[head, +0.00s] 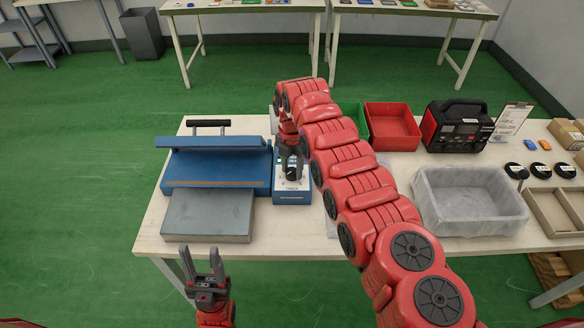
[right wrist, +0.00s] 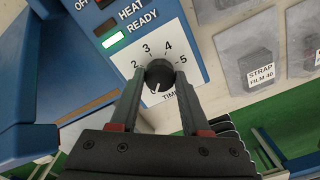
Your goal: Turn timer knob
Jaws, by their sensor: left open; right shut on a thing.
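The timer knob (right wrist: 159,75) is a round black dial with a white pointer line, set in a white panel numbered 2 to 5 with the word TIME partly covered. The pointer line is toward the lower left of the knob in the right wrist view. My right gripper (right wrist: 158,90) is shut on the knob, with one finger on each side. In the head view my right gripper (head: 292,168) is over the control box (head: 292,197) of the blue sealer (head: 215,168), and the knob is mostly hidden there. My left gripper (head: 203,264) is open and empty, in front of the table.
The READY light (right wrist: 114,41) glows green. A grey metal plate (head: 208,215) lies in front of the sealer. A red bin (head: 392,126), a translucent tub (head: 470,200) and a black-red power unit (head: 456,126) stand to the right. My right arm spans the table's middle.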

